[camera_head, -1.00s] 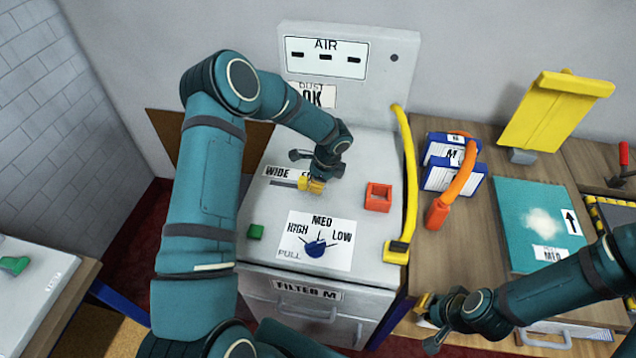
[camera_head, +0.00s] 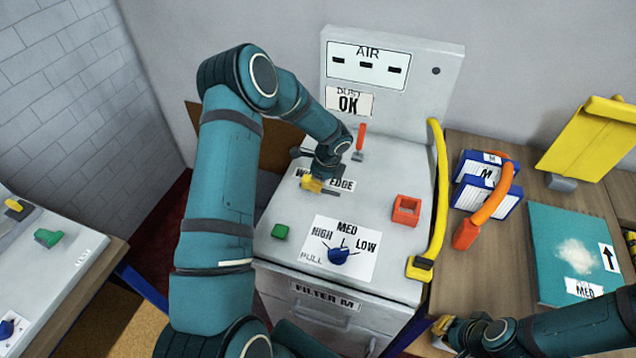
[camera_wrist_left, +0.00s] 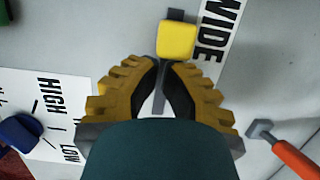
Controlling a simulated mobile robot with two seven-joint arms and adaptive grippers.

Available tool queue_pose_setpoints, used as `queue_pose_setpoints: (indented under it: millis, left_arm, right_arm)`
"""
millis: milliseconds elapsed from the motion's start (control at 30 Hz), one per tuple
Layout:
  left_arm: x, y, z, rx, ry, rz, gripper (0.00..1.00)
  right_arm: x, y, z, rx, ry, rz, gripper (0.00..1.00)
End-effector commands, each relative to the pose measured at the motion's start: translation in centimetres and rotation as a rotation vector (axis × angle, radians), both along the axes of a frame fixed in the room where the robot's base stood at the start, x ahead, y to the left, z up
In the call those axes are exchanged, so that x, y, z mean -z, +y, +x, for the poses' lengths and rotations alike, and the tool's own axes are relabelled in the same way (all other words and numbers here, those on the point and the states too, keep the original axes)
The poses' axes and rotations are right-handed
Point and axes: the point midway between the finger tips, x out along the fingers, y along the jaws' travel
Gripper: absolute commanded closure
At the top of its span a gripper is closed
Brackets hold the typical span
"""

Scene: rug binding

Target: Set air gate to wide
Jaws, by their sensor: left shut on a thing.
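The air gate's yellow knob (camera_wrist_left: 177,37) sits at the WIDE end of its slot (camera_wrist_left: 160,92), beside the WIDE label (camera_wrist_left: 212,40) in the left wrist view. In the head view, the label strip (camera_head: 340,184) is partly covered by my gripper, and the bare slot shows to the right, under EDGE. My left gripper (camera_wrist_left: 160,65) is shut on the yellow knob, its fingertips close together at the knob's near side. My right gripper (camera_head: 442,328) is at the bottom edge, right of the machine, and its jaws do not show clearly.
The machine top also carries a red-orange handle (camera_head: 360,142), a red square frame (camera_head: 406,210), a green button (camera_head: 280,231) and a blue dial (camera_head: 339,256). A yellow hose (camera_head: 439,190) runs along its right edge. The wooden bench holds blue-white filter boxes (camera_head: 480,195) and a teal board (camera_head: 550,265).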

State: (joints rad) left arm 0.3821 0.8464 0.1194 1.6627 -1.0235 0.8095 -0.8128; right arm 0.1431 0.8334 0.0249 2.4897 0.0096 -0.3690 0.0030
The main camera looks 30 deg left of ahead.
Motion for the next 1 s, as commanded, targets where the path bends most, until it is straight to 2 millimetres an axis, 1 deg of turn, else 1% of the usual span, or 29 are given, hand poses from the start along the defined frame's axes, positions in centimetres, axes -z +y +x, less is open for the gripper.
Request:
queue_pose_setpoints:
  millis: [167, 233, 267, 300, 400, 600, 700, 800, 1000]
  left_arm:
    - [0.1, -1.7, 0.4, 0.001, -0.001, 0.0, 1.0]
    - [0.2, -2.7, 0.6, 0.0, -0.001, 0.0, 1.0]
    - [-0.3, -2.9, 0.7, -0.003, -0.003, 0.001, 1.0]
    - [-1.6, -2.9, 0.7, -0.005, -0.005, 0.002, 1.0]
    - [-3.8, -3.5, 0.8, -0.005, -0.004, 0.002, 1.0]
    - [-7.4, -4.4, 1.0, -0.005, -0.002, 0.001, 1.0]
    - [-8.6, -4.7, 1.1, -0.003, -0.003, 0.001, 1.0]
    - [-9.3, -4.9, 1.1, -0.004, 0.0, 0.0, 1.0]
    - [-9.7, -4.9, 1.1, -0.004, 0.001, 0.0, 1.0]
  right_arm:
    - [0.7, 0.0, 0.0, 0.0, 0.0, -0.001, 1.0]
    - [1.1, 0.0, 0.0, 0.0, 0.0, -0.002, 1.0]
    - [1.1, 0.0, 0.0, 0.001, 0.001, -0.002, 1.0]
    - [0.9, 0.0, 0.0, 0.001, 0.001, -0.002, 1.0]
    - [0.7, 0.0, 0.0, 0.001, 0.001, -0.002, 1.0]
    - [0.5, 0.0, 0.0, 0.0, 0.0, -0.001, 1.0]
    - [0.5, 0.0, 0.0, 0.0, 0.0, -0.001, 1.0]
    - [0.5, 0.0, 0.0, 0.0, 0.0, -0.001, 1.0]
    - [0.5, 0.0, 0.0, 0.0, 0.0, -0.001, 1.0]
